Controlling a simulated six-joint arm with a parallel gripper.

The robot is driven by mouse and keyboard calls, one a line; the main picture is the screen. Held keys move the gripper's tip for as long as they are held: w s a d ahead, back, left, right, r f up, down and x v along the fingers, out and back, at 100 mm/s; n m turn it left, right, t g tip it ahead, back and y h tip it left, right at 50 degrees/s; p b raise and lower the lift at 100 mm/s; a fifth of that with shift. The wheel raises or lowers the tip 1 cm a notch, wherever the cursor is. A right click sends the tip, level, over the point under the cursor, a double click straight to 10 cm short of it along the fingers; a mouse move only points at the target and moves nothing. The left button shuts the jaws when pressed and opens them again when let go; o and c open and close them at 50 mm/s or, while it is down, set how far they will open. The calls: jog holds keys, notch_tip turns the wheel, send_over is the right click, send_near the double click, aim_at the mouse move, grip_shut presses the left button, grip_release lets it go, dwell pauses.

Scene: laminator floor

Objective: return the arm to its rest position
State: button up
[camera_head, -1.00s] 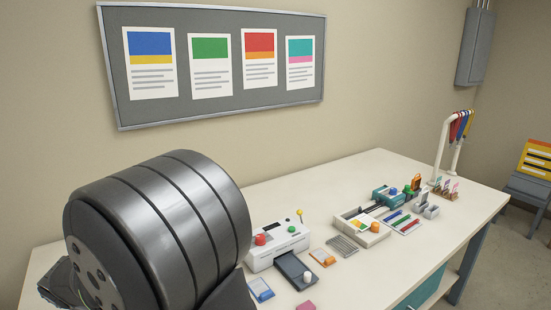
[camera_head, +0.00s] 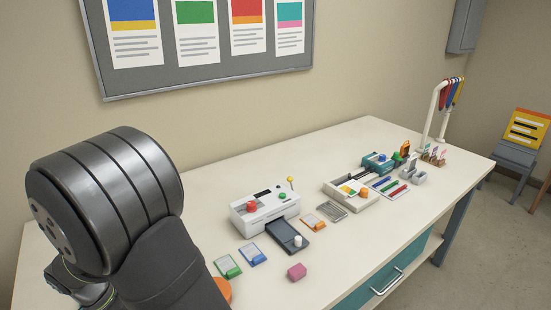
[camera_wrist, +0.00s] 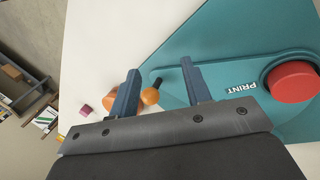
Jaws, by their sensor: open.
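My arm fills the left of the head view, over the near left part of the table (camera_head: 330,165). My gripper is not visible there. In the wrist view my gripper (camera_wrist: 160,67) is open, its two dark fingers apart with nothing held between them. Beyond them is a teal machine (camera_wrist: 225,50) marked PRINT with a round red button (camera_wrist: 292,81).
A white laminator-like machine (camera_head: 265,212) stands mid-table with a dark tray (camera_head: 292,240) in front. Nearby are a pink block (camera_head: 296,272), a blue card holder (camera_head: 252,255) and a green one (camera_head: 227,266). A white rack (camera_head: 440,105) stands at the far end. The front right tabletop is bare.

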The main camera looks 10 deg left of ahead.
jog(key=shift+s+a+m+g, duration=0.25)
jog(key=shift+s+a+m, duration=0.15)
jog(key=shift+m, duration=0.3)
jog(key=shift+s+a+m+g, duration=0.25)
jog(key=shift+a+m, duration=0.1)
jog(key=shift+m, duration=0.35)
jog(key=o, duration=1.2)
jog(key=shift+o, duration=0.2)
jog(key=shift+s+a, duration=0.15)
jog(key=a+r+m+y, duration=0.2)
jog(key=a+r, duration=0.5)
jog(key=r, duration=0.2)
jog(key=w+r+m+y, duration=0.1)
jog(key=w+r+m, duration=0.2)
jog(key=r, duration=0.7)
jog(key=w+r+m+y, duration=0.1)
jog(key=w+r+m, duration=0.25)
jog(key=r, duration=0.55)
notch_tip(320, 180, down, 10)
jog(key=shift+w+r, duration=0.15)
jog(key=shift+r, duration=0.05)
